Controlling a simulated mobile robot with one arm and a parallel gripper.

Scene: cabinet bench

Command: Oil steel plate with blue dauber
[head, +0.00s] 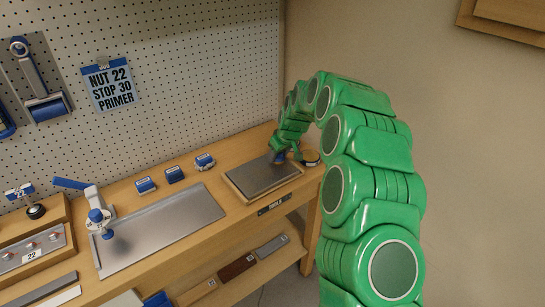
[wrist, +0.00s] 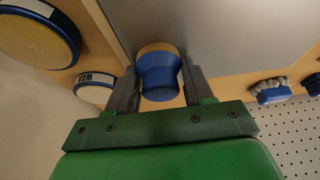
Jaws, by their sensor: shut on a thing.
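My gripper (wrist: 160,75) is shut on the blue dauber (wrist: 161,84), one finger on each side of its waist. The dauber has a blue body and a tan pad, and the pad faces the steel plate (wrist: 235,30). In the head view my gripper (head: 286,152) is at the far right end of the grey plate (head: 260,176), which lies in a wooden frame on the bench. The pad is over or at the plate's edge. I cannot tell whether it touches. No oil shows clearly on the plate.
Several blue-topped blocks (head: 174,174) stand along the back. A metal tray (head: 165,225) with a lever tool (head: 97,212) lies left. The pegboard wall is behind.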

